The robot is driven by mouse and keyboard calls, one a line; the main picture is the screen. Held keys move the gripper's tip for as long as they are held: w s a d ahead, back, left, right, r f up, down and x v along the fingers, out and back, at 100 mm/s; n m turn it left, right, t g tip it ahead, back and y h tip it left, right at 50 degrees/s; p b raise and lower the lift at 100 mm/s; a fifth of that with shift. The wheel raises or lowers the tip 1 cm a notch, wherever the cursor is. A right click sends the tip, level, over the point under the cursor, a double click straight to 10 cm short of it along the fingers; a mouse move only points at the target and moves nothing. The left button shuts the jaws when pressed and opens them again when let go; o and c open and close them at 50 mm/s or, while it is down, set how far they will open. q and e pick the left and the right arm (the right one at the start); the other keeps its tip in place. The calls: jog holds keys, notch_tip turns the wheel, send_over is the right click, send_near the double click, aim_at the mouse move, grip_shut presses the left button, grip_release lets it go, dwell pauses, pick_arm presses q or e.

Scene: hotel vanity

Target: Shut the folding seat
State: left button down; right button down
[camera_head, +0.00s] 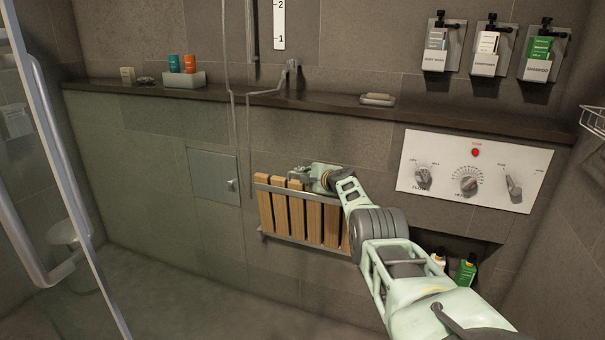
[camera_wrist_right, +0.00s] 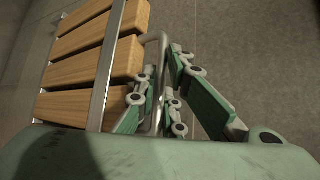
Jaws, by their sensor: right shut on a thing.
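The folding seat (camera_head: 280,215) is on the tiled wall below the shelf. Its wooden slats stand steep, close to the wall, between two metal rails. I cannot tell whether it is fully flat against the wall. My right gripper (camera_head: 312,177) is at the seat's upper edge and hides part of its right side. In the right wrist view, the seat's slats (camera_wrist_right: 90,62) and rails are at left. There my right gripper (camera_wrist_right: 160,80) has its fingers around a bent metal bar (camera_wrist_right: 163,45) beside the slats. My left gripper is out of view.
A dark shelf (camera_head: 330,104) runs above the seat, with a soap dish (camera_head: 378,99) on it. A white control panel (camera_head: 473,170) is to the right. Bottles (camera_head: 466,271) stand in a low niche behind my right arm. A glass door frame (camera_head: 62,165) is at left.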

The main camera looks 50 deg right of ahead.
jog(key=c, duration=1.8)
grip_release()
jog(key=shift+s+d+r, duration=0.2)
jog(key=shift+r, duration=0.45)
jog(key=shift+c, duration=0.2)
jog(key=shift+s+f, duration=0.15)
jog(key=shift+f, duration=0.1)
jog(key=shift+s+d+h, duration=0.25)
jog(key=shift+h, duration=0.05)
